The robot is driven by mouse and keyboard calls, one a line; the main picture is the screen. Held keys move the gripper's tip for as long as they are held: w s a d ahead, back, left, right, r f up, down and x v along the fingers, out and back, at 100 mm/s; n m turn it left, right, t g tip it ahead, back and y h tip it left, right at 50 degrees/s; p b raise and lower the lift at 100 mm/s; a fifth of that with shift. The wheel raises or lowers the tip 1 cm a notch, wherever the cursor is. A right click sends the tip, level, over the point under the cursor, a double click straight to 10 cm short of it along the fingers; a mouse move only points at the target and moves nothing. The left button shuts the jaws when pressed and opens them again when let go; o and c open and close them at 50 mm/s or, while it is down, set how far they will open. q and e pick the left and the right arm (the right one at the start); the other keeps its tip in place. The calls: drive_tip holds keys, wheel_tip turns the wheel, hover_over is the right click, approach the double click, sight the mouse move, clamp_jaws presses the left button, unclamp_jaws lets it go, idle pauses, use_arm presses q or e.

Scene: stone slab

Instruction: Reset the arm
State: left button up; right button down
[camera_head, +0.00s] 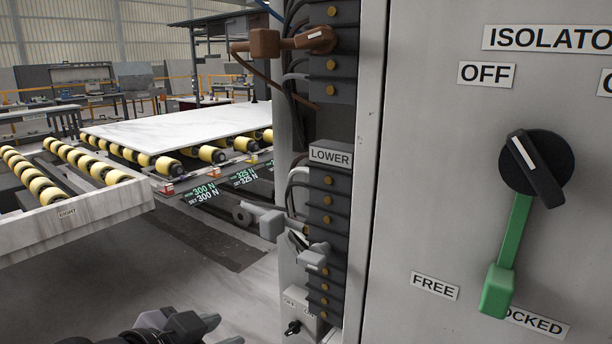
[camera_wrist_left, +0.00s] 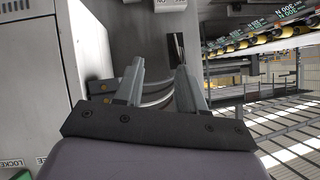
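My left gripper (camera_head: 192,326) shows at the bottom of the head view, low in front of the floor and left of the cabinet. In the left wrist view its two grey fingers (camera_wrist_left: 160,80) stand apart with a gap between them. No object is held in the gap; grey cables show behind it. My right gripper is in neither view.
A grey isolator panel (camera_head: 440,120) with a black knob (camera_head: 537,165) and green lever (camera_head: 510,255) fills the right. Beside it are a terminal strip labelled LOWER (camera_head: 330,157), a brown connector (camera_head: 265,43) and a grey connector (camera_head: 262,219). A white slab (camera_head: 170,128) lies on yellow rollers.

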use_arm(q)
drive_tip(key=s+a+f+n+g+y, duration=0.2)
drive_tip(key=s+a+f+n+g, duration=0.3)
drive_tip(key=s+f, duration=0.55)
drive_tip(key=s+a+f+n+g+y, duration=0.25)
drive_tip(key=s+a+f, duration=0.35)
drive_tip(key=s+f, duration=0.45)
drive_tip(key=w+d+f+t+h, duration=0.1)
drive_tip(key=w+d+f+t, duration=0.1)
drive_tip(key=w+f+t, duration=0.5)
wheel_tip(320, 180, down, 3)
drive_tip(key=shift+w+d+r+m+t+h, duration=0.2)
drive_tip(key=shift+d+m+t+h, duration=0.15)
drive_tip(key=shift+d+m, duration=0.1)
